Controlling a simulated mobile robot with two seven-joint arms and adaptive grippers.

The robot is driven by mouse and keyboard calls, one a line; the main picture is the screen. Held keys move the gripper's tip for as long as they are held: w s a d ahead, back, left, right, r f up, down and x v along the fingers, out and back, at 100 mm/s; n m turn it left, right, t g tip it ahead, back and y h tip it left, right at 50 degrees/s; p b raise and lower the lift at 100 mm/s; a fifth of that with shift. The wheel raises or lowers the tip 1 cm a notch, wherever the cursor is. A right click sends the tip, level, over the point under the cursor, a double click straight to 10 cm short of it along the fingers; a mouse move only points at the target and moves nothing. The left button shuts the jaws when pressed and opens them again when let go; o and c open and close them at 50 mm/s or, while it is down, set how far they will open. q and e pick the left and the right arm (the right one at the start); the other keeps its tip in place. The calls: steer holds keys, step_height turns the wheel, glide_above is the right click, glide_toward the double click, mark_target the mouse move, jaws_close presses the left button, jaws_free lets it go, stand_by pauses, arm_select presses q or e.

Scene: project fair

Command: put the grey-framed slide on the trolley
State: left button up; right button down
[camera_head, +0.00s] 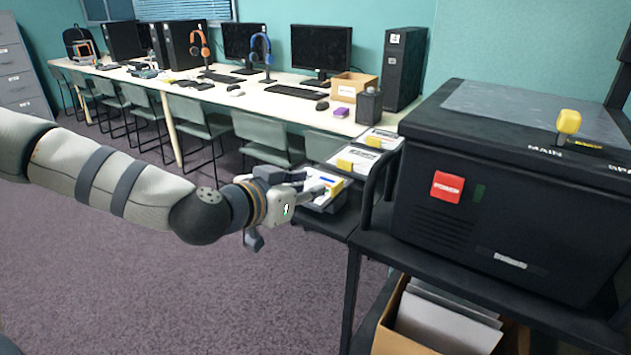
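My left gripper (305,188) reaches in from the left over the near end of a dark side shelf (328,224). Its fingers are at a small white-faced item (328,184) with blue and yellow marks. Whether they touch or grip it cannot be told. Two more white cards with yellow marks, a middle one (357,161) and a far one (380,138), lie in a row behind it. I cannot tell which has a grey frame. A black trolley-like stand (400,254) carries a big black machine (450,215). My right gripper is not in view.
A black curved handle (369,190) rises between the cards and the machine. A cardboard box (388,335) of white sheets sits below. A long computer desk (290,82) with chairs (265,140) runs along the back wall. Carpet (200,300) is clear at lower left.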

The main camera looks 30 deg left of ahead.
arm_select(q)
steer(key=s+d+f+g+h, duration=0.1)
steer(key=s+d+f+g, duration=0.25)
steer(key=s+f, duration=0.4)
steer(key=s+d+f+g, duration=0.3)
steer(key=s+d+f, duration=0.15)
steer(key=f, duration=0.55)
steer(key=s+a+f+g+y, duration=0.1)
steer(key=s+f+g, duration=0.3)
steer(key=s, duration=0.8)
steer(key=s+a+f+n+g+y, duration=0.1)
steer(key=s+f+g, duration=0.4)
steer(key=s, duration=0.8)
step_height(320, 180, down, 3)
steer(key=shift+a+f, duration=0.1)
steer(key=shift+a, duration=0.1)
